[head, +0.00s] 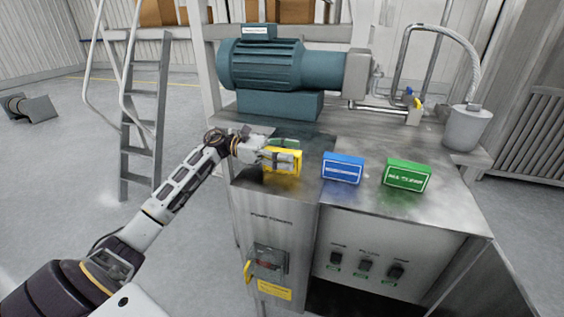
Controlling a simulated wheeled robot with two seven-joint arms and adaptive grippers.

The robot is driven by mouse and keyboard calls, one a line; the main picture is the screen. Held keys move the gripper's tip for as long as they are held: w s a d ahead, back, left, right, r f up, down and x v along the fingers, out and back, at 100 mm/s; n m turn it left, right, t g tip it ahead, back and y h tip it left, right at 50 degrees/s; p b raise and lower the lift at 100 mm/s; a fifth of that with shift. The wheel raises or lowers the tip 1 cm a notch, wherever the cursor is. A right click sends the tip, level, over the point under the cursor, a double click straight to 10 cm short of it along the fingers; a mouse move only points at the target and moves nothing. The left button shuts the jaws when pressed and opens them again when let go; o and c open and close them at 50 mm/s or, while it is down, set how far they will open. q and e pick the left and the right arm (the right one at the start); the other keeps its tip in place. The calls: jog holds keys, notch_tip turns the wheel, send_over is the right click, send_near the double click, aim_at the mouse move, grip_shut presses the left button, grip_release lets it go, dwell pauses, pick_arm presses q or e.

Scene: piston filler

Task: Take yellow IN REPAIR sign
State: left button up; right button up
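The yellow sign (283,175) stands on the metal top of the machine, at the left end of a row of signs. My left gripper (284,152) reaches in from the left and is at the sign. One finger lies across the sign's front face and the other shows behind its top edge. The fingers hide much of the face, so its lettering cannot be read. I cannot tell whether the fingers press on the sign or only stand around it. My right gripper is not in view.
A blue sign (343,168) and a green sign (407,175) stand to the right on the metal top (450,205). A teal motor (275,65) stands behind. A grey cup-shaped vessel (467,128) is at the right. Switches (365,265) and a red-and-yellow disconnect (268,262) are on the front.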

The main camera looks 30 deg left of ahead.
pick_arm(q)
jog(key=c, duration=1.1)
jog(key=shift+r, duration=0.65)
notch_tip(320, 180, up, 27)
jog(key=shift+f+b, duration=0.15)
jog(key=shift+b, duration=0.15)
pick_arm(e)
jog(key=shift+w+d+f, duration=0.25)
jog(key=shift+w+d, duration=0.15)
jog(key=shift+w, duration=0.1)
